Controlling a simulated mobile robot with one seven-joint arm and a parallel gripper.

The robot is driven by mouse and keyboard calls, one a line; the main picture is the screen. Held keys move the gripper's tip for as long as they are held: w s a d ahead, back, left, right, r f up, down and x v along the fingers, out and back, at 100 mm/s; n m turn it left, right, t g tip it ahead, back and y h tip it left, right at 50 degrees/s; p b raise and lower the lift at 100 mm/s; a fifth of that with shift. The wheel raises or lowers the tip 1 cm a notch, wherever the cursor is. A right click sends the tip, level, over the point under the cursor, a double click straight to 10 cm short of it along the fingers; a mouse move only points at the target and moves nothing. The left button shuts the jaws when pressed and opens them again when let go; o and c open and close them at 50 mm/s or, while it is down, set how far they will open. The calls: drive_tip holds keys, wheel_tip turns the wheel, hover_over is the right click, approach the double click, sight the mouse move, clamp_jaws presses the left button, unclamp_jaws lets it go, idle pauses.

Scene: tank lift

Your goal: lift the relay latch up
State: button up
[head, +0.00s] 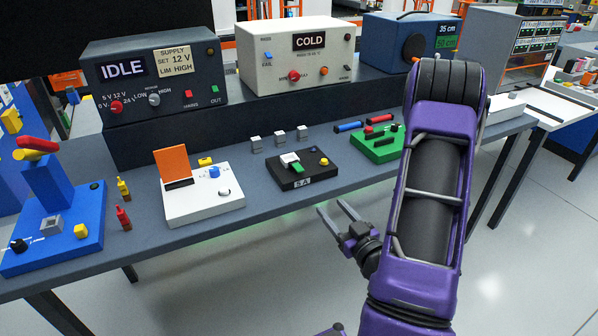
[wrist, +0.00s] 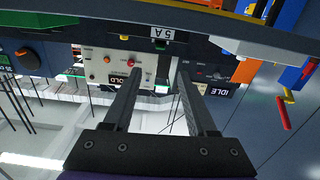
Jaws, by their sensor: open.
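No part is labelled as the relay latch, and I cannot tell for certain which one it is. A black board (head: 318,172) marked "5 A" stands near the table's front edge, with a white block (head: 290,158) and a small green piece (head: 297,168) on it. Left of it, a white board (head: 205,205) carries an upright orange plate (head: 172,165) and a blue knob (head: 214,172). My gripper (head: 333,207) is open and empty, in front of the table edge near the black board. Its two fingers also show apart in the wrist view (wrist: 160,80).
Three grey blocks (head: 279,136) stand behind the black board. A green board (head: 378,149) is to its right. A blue stand (head: 50,235) with a red-topped lever is far left. Boxes reading IDLE (head: 150,85) and COLD (head: 295,60) stand on a raised shelf behind.

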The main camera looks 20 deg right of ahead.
drive_tip(key=b, duration=0.9)
approach(302, 172)
drive_tip(key=shift+m, duration=0.3)
drive_tip(key=w, duration=0.9)
drive_tip(key=shift+w+a, duration=0.1)
drive_tip(key=shift+a, duration=0.1)
clamp_jaws()
